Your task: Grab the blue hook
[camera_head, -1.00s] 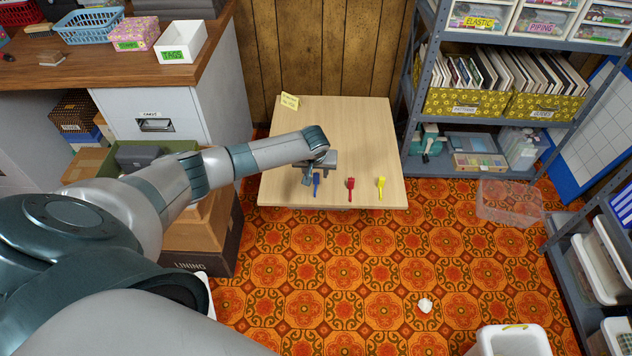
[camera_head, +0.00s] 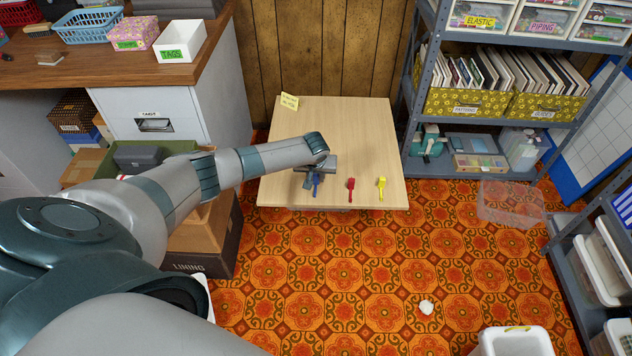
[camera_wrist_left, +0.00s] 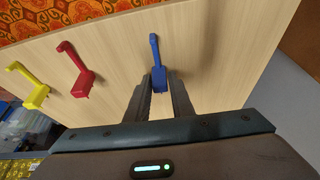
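The blue hook (camera_head: 316,187) lies on the light wooden table near its front edge. It also shows in the left wrist view (camera_wrist_left: 158,65), with its thick end between my finger tips and its thin bent end beyond them. My left gripper (camera_head: 314,175) is at the hook; in the wrist view its fingers (camera_wrist_left: 160,85) stand apart, one on each side of the thick end. Narrow gaps seem to remain, though contact is hard to judge. My right gripper is not in view.
A red hook (camera_head: 350,184) and a yellow hook (camera_head: 381,184) lie to the right on the table (camera_head: 370,130). A yellow note (camera_head: 289,101) is at its back left corner. A metal shelf (camera_head: 425,90) stands to the right, cardboard boxes (camera_head: 205,225) to the left.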

